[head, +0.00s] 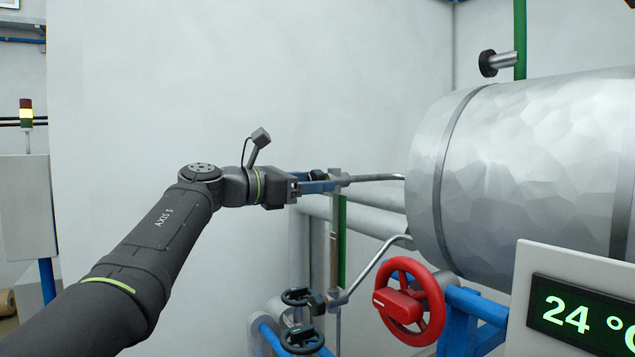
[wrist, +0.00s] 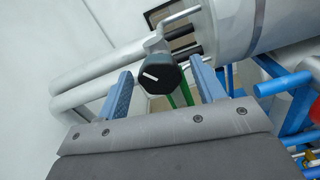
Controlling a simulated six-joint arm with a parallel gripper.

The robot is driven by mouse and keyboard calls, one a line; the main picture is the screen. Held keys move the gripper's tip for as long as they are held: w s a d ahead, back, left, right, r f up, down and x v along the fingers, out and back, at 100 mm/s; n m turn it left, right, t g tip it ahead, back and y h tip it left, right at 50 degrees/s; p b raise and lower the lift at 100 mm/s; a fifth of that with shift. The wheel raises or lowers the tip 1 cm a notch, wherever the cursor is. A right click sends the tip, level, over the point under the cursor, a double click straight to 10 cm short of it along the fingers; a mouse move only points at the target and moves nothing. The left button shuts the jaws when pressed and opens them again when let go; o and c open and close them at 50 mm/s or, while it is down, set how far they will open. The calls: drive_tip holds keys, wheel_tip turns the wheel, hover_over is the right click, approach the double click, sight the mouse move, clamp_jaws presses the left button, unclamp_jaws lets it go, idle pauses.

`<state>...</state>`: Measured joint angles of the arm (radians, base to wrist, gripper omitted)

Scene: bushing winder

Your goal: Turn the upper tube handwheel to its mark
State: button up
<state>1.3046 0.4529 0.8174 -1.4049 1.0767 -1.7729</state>
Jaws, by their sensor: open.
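The upper tube handwheel shows in the wrist view as a dark, many-sided knob (wrist: 168,78) with a short white line on its face. The knob sits at the end of the upper metal tube (head: 376,179), which runs into the big grey drum. My gripper (head: 322,184) is open; in the wrist view its blue fingers (wrist: 160,70) stand on the left and right of the knob, with a gap visible on each side. In the head view the fingers mostly hide this knob. I cannot make out a target mark.
Below are a lower bent tube (head: 372,267) with its own dark knob (head: 317,303), black valve wheels (head: 300,339) and a red handwheel (head: 408,300). The grey drum (head: 530,165) fills the right. A temperature display (head: 585,318) stands front right. Free space lies above my gripper.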

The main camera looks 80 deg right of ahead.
drive_tip(key=shift+x, duration=0.9)
drive_tip(key=shift+c, duration=0.4)
drive_tip(key=c, duration=0.9)
drive_tip(key=shift+m, duration=1.5)
drive_tip(key=o, duration=1)
drive_tip(key=shift+w, duration=0.1)
drive_tip(key=v, duration=1.7)
drive_tip(key=shift+w+a, duration=0.1)
drive_tip(key=shift+a, duration=0.1)
